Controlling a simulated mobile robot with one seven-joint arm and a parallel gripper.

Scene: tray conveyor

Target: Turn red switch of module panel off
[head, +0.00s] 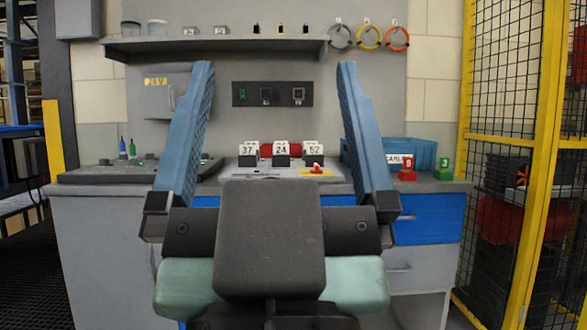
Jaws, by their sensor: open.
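The module panel (238,174) is a light grey plate on the bench top, straight ahead of me. Several white modules stand along its back, marked 37, 24 and 52, with black lower parts. A small red switch (315,167) sits at the panel's front right on a yellow base. Whether its lever is up or down is too small to tell. My gripper (276,66) is open, with its two blue fingers spread wide in the foreground. The panel shows in the gap between them, beyond the gripper. The gripper is empty, and its dark body hides the bench front below the panel.
A blue bin (413,150), a red block (407,174) and a green block (443,173) stand right on the bench. A dark control box (135,173) is at left. A shelf (215,47) hangs above. A yellow-framed mesh fence (540,165) stands at right.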

